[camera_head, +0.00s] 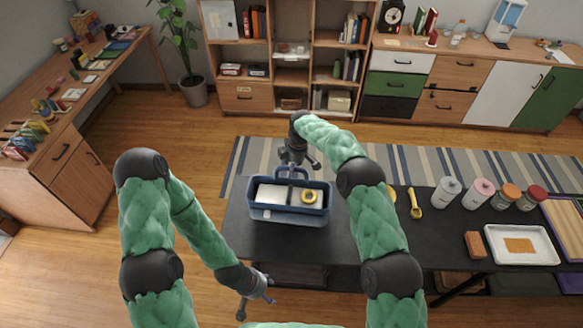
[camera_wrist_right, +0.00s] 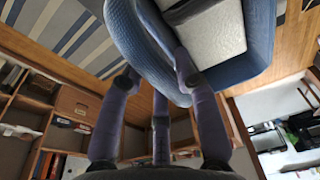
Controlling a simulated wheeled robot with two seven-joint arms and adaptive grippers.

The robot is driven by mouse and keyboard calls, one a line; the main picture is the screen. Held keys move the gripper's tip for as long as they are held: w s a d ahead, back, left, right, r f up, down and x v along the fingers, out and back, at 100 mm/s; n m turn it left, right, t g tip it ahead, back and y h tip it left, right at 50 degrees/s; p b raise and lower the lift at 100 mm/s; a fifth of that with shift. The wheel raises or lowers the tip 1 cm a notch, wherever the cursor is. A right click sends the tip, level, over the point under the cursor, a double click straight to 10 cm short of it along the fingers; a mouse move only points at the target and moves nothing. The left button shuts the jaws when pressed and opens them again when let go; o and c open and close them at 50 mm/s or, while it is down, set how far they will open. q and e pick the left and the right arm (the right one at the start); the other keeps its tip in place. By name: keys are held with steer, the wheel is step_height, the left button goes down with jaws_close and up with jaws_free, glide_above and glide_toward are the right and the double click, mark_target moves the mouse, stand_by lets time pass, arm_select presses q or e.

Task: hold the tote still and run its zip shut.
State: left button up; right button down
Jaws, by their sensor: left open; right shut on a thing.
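The blue tote (camera_head: 288,216) stands on the dark table, its top open. Inside are a pale block (camera_head: 270,195) and a yellow ring-shaped thing (camera_head: 309,196); a dark band crosses the middle. A small pale tab (camera_head: 267,214) shows on the near side; I cannot make out the zip pull. My right gripper (camera_head: 297,160) is at the tote's far side, shut on the blue handle (camera_wrist_right: 145,50), with its fingers (camera_wrist_right: 160,85) around it in the right wrist view. My left gripper (camera_head: 257,292) is open and empty, low at the table's near left, apart from the tote.
The dark table (camera_head: 340,240) has bare room around the tote. To its right are a yellow tool (camera_head: 415,204), several lidded jars (camera_head: 478,193), a brown block (camera_head: 474,245) and a white tray (camera_head: 520,245). A striped rug (camera_head: 250,160) lies beyond.

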mark_target(289, 184)
arm_select(q)
steer(key=shift+f+b, duration=1.7)
arm_select(e)
steer(key=shift+f, duration=2.45)
steer(key=shift+r, duration=0.1)
arm_select(q)
steer(key=shift+c, duration=0.2)
